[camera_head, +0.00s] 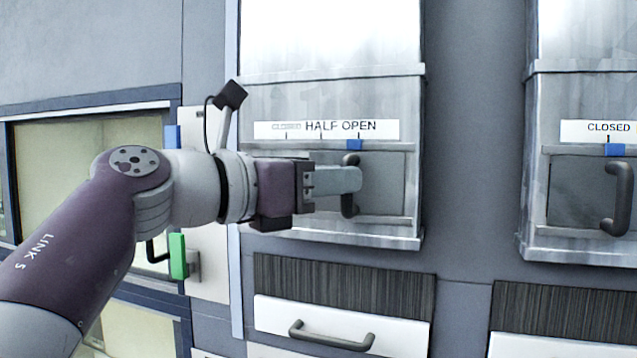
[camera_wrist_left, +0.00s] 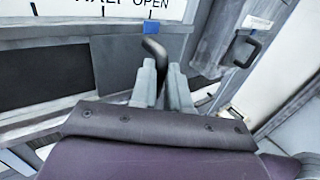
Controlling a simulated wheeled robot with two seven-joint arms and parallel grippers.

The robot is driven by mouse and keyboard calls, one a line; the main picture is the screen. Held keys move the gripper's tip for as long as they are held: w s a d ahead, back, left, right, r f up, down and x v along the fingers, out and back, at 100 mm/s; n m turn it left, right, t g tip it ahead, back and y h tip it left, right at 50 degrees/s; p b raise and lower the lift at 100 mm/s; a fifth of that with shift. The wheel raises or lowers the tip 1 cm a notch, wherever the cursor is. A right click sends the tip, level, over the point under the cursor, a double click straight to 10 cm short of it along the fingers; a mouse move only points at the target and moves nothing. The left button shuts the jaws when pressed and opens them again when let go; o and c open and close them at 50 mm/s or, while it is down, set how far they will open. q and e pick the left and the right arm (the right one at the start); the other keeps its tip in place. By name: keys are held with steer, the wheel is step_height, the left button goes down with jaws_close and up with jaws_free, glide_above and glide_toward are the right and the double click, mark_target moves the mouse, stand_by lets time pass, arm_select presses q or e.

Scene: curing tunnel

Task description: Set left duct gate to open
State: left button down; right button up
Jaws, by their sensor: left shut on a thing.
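The left duct gate (camera_head: 385,180) is a grey sliding plate with a dark upright handle (camera_head: 349,208) and a blue pointer (camera_head: 355,145). Its white label strip (camera_head: 390,129) reads CLOSED, HALF, OPEN; the pointer sits under the rightmost tick, below OPEN. My left gripper (camera_head: 350,180) reaches in from the left, shut on the handle, and its fingers hide the handle's middle. In the left wrist view, the handle (camera_wrist_left: 153,47) shows at the fingertips (camera_wrist_left: 161,68), and the blue pointer (camera_wrist_left: 151,26) is just beyond. My right gripper is not in view.
A second duct gate (camera_head: 575,185) at the right has its own handle (camera_head: 617,198), with its blue pointer below CLOSED. A drawer (camera_head: 400,335) with a bar handle is below the left duct.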

arm_select(q)
steer(key=shift+s+d+f, duration=0.1)
steer(key=shift+d, duration=0.05)
steer(key=c, duration=1.1)
jaws_free()
steer(key=shift+s+d, duration=0.1)
steer(key=shift+d, duration=0.15)
steer(key=b+v, duration=0.5)
steer(key=v, duration=0.7)
steer(key=shift+s+a, duration=0.25)
steer(key=shift+s, duration=0.1)
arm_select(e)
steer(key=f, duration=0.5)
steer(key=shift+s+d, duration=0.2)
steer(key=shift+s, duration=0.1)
